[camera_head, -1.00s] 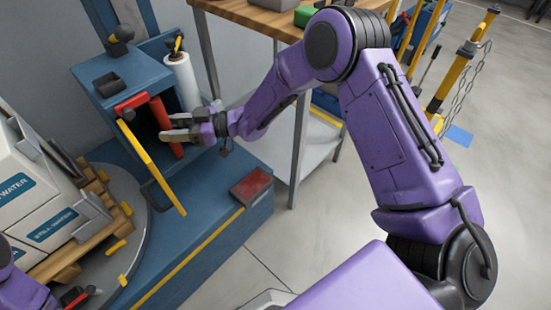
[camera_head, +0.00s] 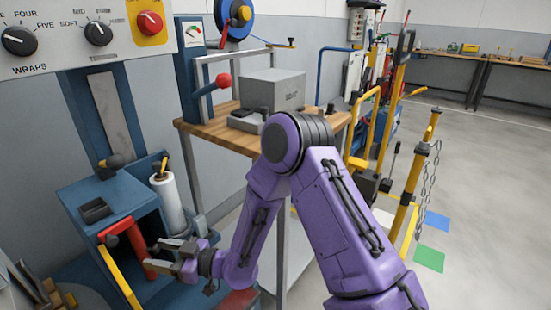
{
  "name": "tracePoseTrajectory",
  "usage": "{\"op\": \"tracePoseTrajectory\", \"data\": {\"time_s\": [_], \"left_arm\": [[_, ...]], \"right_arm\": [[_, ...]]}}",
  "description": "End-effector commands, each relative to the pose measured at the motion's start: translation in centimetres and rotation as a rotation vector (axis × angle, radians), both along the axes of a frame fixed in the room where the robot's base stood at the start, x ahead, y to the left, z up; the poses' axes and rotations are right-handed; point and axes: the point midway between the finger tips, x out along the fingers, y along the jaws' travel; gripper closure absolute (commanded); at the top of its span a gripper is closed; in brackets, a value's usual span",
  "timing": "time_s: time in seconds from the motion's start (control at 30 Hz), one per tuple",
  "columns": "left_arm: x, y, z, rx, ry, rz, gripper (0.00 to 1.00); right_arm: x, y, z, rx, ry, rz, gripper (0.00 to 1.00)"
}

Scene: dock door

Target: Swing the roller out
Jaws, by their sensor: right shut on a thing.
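The red roller (camera_head: 137,242) stands at the open front of the blue wrapper carriage (camera_head: 70,200), hung from a short red arm at its top. A yellow-edged flap (camera_head: 121,284) stands open in front of it. My right gripper (camera_head: 150,256) reaches in from the right with its grey fingers at the roller's lower half and is shut on it. The fingers partly cover the roller, and the carriage's inside is dark. My left gripper is out of view.
A white film roll (camera_head: 169,203) stands right behind the gripper. A wooden-topped bench (camera_head: 215,133) carries a grey box (camera_head: 274,90). A control panel (camera_head: 60,42) with knobs and a red button hangs upper left. A yellow post (camera_head: 414,185) with chain stands right. Open floor lies beyond.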

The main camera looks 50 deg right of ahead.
Motion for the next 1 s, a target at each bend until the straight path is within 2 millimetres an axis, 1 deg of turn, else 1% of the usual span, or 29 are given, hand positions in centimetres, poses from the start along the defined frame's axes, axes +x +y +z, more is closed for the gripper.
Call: {"op": "tracePoseTrajectory", "data": {"time_s": [0.03, 0.07, 0.27, 0.3, 0.33, 0.4, 0.57, 0.67, 0.8, 0.87, 1.0], "left_arm": [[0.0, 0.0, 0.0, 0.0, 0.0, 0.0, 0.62], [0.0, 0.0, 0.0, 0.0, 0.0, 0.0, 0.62], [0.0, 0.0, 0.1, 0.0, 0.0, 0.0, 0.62], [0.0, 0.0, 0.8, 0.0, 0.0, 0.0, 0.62], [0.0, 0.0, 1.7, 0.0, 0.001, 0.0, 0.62], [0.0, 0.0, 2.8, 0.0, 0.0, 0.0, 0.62], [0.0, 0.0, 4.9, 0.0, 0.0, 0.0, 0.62], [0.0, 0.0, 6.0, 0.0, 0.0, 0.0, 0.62], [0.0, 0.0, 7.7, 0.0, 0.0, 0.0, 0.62], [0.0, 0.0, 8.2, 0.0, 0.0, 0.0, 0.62], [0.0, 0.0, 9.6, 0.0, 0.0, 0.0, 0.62]], "right_arm": [[-0.8, -0.2, -0.1, 0.001, 0.005, 0.004, 0.53], [-1.2, -0.4, 0.0, 0.001, 0.004, 0.005, 0.53], [-5.0, -2.6, 0.0, 0.003, 0.004, 0.003, 0.53], [-5.6, -2.9, 0.0, 0.004, 0.029, -0.005, 0.53], [-5.8, -2.9, -0.4, 0.007, 0.081, -0.028, 0.53], [-6.4, -3.2, -2.0, 0.017, 0.185, -0.081, 0.53], [-8.4, -4.2, -5.2, 0.035, 0.392, -0.203, 0.53], [-10.0, -4.8, -6.8, 0.041, 0.504, -0.275, 0.53], [-12.7, -5.6, -8.9, 0.046, 0.653, -0.381, 0.53], [-13.8, -6.0, -9.6, 0.047, 0.704, -0.422, 0.53], [-16.8, -6.8, -10.8, 0.043, 0.824, -0.521, 0.53]]}}
